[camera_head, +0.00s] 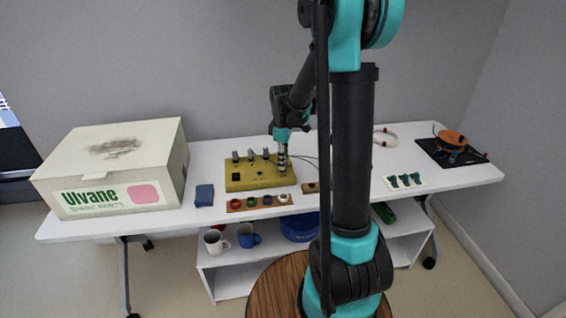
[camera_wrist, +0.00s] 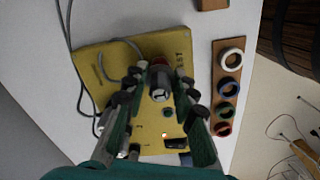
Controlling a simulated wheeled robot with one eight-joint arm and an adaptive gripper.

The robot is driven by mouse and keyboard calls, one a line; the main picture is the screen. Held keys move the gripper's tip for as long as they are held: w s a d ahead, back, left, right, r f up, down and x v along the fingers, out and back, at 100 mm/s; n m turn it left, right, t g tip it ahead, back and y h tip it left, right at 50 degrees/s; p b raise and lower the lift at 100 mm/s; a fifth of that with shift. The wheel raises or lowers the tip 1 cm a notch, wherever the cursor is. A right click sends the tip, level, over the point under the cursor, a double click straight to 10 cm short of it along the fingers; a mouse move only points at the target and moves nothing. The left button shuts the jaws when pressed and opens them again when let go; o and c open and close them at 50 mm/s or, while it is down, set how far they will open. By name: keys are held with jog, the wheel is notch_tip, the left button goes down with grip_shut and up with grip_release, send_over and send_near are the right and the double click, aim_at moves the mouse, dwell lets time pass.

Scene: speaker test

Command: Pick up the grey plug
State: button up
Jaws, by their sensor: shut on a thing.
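My gripper (camera_wrist: 160,88) is shut on the grey plug (camera_wrist: 160,94), which sits between its fingertips in the wrist view. In the head view my gripper (camera_head: 282,150) points down over the right end of the yellow test board (camera_head: 245,183). The yellow board also shows in the wrist view (camera_wrist: 93,68). The held plug is at the board; I cannot tell whether it is seated or just lifted. Several other plugs stand along the back of the board, such as one at its left (camera_head: 235,157). My fingers hide parts of the board.
A wooden strip with red, green, blue and white rings (camera_head: 260,202) lies in front of the board. A blue block (camera_head: 204,195) and a large white box (camera_head: 115,168) stand to the left. Cables (camera_wrist: 68,35) run beside the board. The table (camera_head: 345,160) has free room to the right.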

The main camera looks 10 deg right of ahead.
aim_at(286, 163)
notch_tip(286, 163, up, 19)
jog(key=shift+r, duration=0.15)
dwell(0.5)
jog(key=shift+r, duration=1.95)
jog(key=s+d+n, duration=0.6)
jog(key=s+d, duration=0.2)
jog(key=d, duration=0.1)
notch_tip(286, 163, down, 25)
jog(key=shift+s+r, duration=0.1)
jog(key=shift+r, duration=0.05)
jog(key=shift+f, duration=0.95)
dwell(1.5)
